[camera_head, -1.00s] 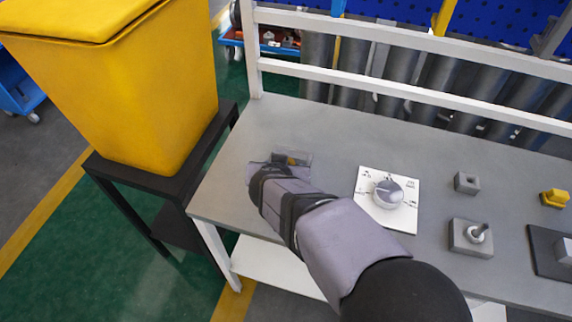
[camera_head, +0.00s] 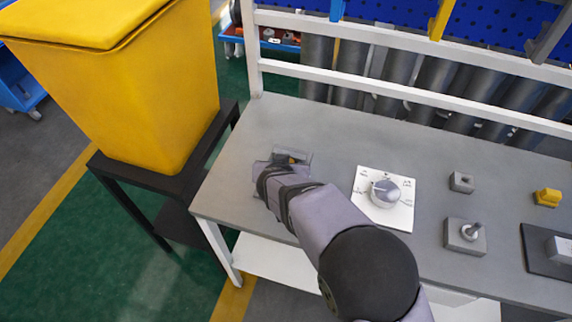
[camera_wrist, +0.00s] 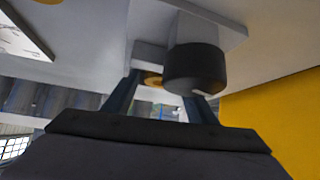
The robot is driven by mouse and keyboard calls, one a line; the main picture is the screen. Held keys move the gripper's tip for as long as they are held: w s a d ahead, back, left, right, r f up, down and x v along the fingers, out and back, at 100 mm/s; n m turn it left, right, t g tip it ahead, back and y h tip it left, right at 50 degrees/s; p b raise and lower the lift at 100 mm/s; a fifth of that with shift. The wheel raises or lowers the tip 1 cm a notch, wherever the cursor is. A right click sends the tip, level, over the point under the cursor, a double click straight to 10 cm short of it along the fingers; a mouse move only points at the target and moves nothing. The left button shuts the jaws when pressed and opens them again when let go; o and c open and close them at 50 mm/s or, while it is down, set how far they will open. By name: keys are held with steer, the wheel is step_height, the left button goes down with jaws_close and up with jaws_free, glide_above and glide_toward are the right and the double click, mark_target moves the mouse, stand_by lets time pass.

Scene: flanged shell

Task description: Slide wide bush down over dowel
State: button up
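The wide bush cannot be told with certainty. In the wrist view, a dark round collar (camera_wrist: 195,70) sits on a pale grey cylinder (camera_wrist: 195,30) that joins a flat plate. A small yellow ring-like part (camera_wrist: 152,79) shows beside it, against a grey block (camera_wrist: 150,56). My gripper (camera_wrist: 165,98) has its two dark fingers apart; the collar hides the right fingertip. In the head view, my arm hides the fingers beside a grey piece with a yellow part (camera_head: 293,158) at the table's left. A dowel (camera_head: 473,230) stands tilted-looking on a grey block (camera_head: 456,242) at the right.
A white card with a round grey dial (camera_head: 385,192) lies mid-table. A small holed grey block (camera_head: 461,182), a yellow part (camera_head: 547,197) and a dark plate (camera_head: 538,262) are at the right. A yellow bin (camera_head: 130,90) stands left. The back of the table (camera_head: 350,130) is clear.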

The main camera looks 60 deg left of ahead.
steer(key=c, duration=1)
steer(key=shift+r, duration=0.1)
